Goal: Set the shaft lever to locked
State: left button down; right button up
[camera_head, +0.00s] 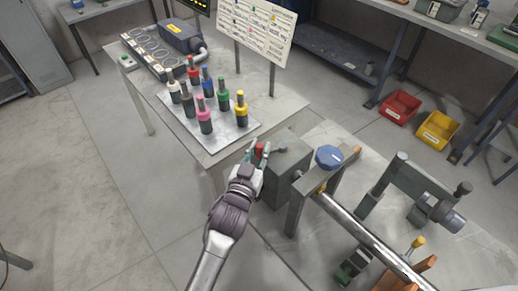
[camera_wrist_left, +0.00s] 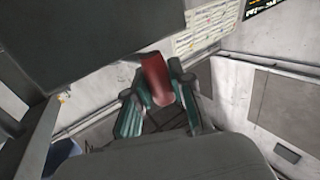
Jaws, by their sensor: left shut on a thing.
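The lever's red handle (camera_head: 260,149) stands at the left side of a dark grey box (camera_head: 288,168) on the fixture. My left gripper (camera_head: 256,154) reaches it from the lower left, with its fingers around the handle. In the left wrist view the red handle (camera_wrist_left: 157,80) sits between the two green-padded fingers of my left gripper (camera_wrist_left: 158,100), which is shut on it. The lever's base and any lock markings cannot be made out. A long metal shaft (camera_head: 355,228) runs from the fixture to the lower right. My right gripper is not in view.
A blue knob (camera_head: 329,156) tops the clamp frame beside the box. A side table (camera_head: 225,146) behind my left gripper carries several coloured bottles (camera_head: 204,115) and a sign board (camera_head: 256,28). Red (camera_head: 401,107) and yellow (camera_head: 438,131) bins stand on the floor.

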pick_arm(q)
jog(key=c, duration=1)
grip_release()
jog(key=v, duration=1.2)
jog(key=shift+d+r, duration=0.1)
